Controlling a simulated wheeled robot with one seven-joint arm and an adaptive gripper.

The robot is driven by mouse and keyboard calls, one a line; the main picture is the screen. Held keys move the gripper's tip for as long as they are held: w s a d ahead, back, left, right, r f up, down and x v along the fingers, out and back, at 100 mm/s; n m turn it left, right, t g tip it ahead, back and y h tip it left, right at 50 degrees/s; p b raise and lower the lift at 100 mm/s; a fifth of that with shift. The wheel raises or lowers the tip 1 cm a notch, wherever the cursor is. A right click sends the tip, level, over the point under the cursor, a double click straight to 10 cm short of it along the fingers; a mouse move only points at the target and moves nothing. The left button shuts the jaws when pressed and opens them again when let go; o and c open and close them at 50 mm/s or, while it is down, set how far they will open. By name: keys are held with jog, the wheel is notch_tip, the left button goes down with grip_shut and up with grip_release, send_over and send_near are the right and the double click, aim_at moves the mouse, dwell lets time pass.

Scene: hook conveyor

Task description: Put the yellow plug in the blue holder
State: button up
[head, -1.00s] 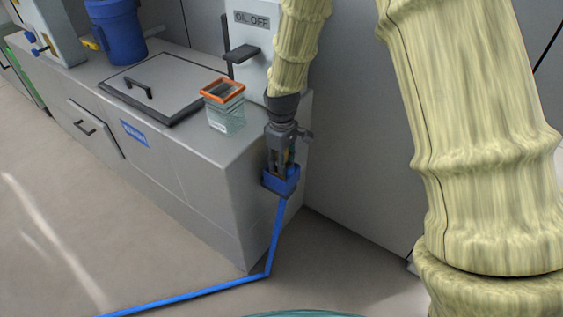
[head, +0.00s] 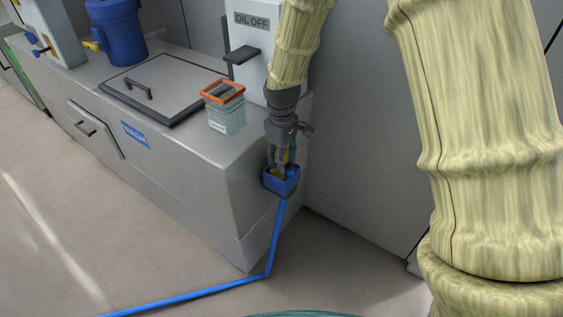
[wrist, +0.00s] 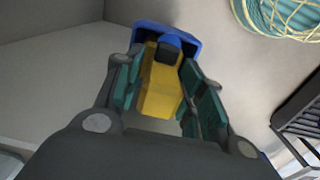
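The yellow plug (wrist: 161,88) sits in the blue holder (head: 281,181), which is fixed low on the end face of the grey cabinet. The holder's blue rim also shows in the wrist view (wrist: 190,43). The plug has a dark blue top part at the holder end. My gripper (head: 280,168) points down over the holder. In the wrist view its teal-padded fingers (wrist: 163,60) stand on both sides of the plug, spread, with narrow gaps beside it. The plug's lower end inside the holder is hidden.
A clear container with an orange rim (head: 223,92) stands on the cabinet top beside my arm. Behind it are a hatch lid (head: 150,88), a blue canister (head: 117,32) and the OIL OFF panel (head: 252,20). A blue line (head: 190,297) runs down to the floor.

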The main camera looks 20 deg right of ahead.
notch_tip(320, 180, up, 10)
jog(key=shift+f+p, duration=0.1)
jog(key=shift+p, duration=0.2)
dwell(0.3)
